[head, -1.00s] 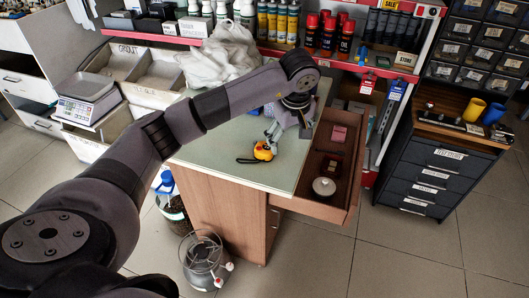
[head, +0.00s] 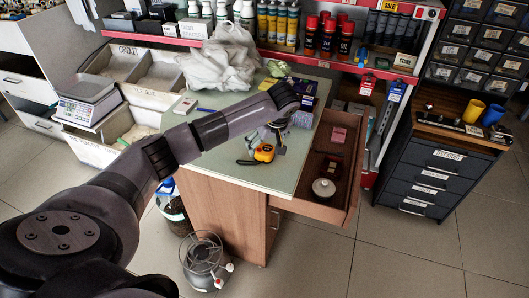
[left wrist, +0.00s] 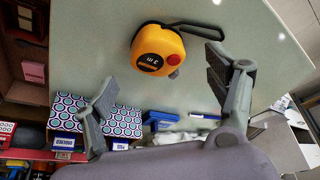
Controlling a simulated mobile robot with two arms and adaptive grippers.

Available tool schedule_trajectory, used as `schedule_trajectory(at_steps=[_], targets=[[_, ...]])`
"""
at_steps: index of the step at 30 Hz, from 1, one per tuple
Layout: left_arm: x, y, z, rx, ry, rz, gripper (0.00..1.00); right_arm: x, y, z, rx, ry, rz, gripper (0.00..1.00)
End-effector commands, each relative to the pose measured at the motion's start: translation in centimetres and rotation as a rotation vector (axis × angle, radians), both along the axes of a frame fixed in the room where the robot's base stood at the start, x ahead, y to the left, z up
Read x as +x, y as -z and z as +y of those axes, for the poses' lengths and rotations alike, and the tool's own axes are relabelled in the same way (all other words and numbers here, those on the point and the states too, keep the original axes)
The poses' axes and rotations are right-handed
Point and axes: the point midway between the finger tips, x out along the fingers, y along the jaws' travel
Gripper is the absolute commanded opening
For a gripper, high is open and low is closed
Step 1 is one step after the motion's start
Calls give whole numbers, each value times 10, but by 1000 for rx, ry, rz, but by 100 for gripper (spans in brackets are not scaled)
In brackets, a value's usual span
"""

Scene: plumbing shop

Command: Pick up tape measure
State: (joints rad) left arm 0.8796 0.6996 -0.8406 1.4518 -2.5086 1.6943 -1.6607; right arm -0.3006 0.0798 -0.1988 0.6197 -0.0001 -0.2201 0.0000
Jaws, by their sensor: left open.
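The tape measure (head: 264,153) is yellow-orange and black with a dark wrist strap, and lies on the light green counter top near its front edge. In the left wrist view the tape measure (left wrist: 158,52) shows its round black face and a red button, with the strap looping off to the right. My left gripper (head: 275,138) is just behind and above it. In the left wrist view my left gripper (left wrist: 160,85) has its fingers spread wide, with the tape measure beyond the gap between them and nothing held. My right gripper is not in view.
A patterned box (left wrist: 70,108) stands close to one left finger. An open drawer (head: 320,205) with small items juts out on the counter's right. White plastic bags (head: 222,60) lie at the back. The counter's front left (head: 215,165) is clear.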

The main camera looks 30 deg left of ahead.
Motion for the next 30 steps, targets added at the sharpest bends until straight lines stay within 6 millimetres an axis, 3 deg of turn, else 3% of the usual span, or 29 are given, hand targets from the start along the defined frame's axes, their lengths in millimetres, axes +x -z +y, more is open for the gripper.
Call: schedule_trajectory(at_steps=[9,19,30], targets=[[12,39,14,-2,-1,4,79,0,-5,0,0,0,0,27],[14,45,17,-1,1,1,79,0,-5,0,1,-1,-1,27],[14,45,17,0,0,1,54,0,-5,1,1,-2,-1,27]])
